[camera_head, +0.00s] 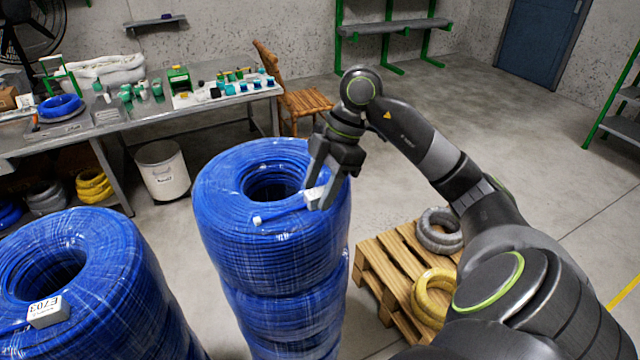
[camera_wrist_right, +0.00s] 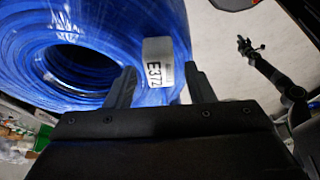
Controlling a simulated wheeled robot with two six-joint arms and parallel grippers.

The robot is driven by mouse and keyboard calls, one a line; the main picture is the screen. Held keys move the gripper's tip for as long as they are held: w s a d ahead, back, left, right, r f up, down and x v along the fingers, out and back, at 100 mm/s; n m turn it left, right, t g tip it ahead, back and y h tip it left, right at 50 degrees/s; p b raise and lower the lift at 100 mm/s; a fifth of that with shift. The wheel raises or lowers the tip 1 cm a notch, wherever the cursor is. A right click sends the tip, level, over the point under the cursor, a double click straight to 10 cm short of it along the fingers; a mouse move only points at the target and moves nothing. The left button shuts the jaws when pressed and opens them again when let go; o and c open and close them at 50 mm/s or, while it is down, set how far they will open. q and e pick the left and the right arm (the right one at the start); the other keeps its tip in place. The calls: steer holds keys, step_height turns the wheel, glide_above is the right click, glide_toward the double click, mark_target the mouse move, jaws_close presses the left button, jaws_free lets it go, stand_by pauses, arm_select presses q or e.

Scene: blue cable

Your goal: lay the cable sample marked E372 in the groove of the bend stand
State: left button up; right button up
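The cable sample marked E372 is a short blue piece (camera_head: 285,214) with a white tag (camera_wrist_right: 157,62), lying on top of the middle stack of blue cable coils (camera_head: 265,240). The tag reads E372 in the right wrist view. My right gripper (camera_head: 321,198) is open over the right side of the coil top, with its fingers on either side of the tag. In the right wrist view the fingers (camera_wrist_right: 160,75) show gaps to the tag, mainly on the right. My left gripper is out of view. I cannot pick out the bend stand for sure.
Another coil stack (camera_head: 90,270) at the left bears a sample tagged E703 (camera_head: 45,311). A cluttered workbench (camera_head: 135,125), a white bucket (camera_head: 163,170) and a wooden chair (camera_head: 300,100) stand behind. A pallet (camera_head: 385,265) with grey and yellow coils is at the right. Back-right floor is clear.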

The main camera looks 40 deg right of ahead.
steer(key=shift+r, duration=0.3)
steer(key=shift+d+r, duration=0.2)
steer(key=shift+r, duration=0.05)
steer(key=v, duration=1.1)
steer(key=shift+b, duration=0.4)
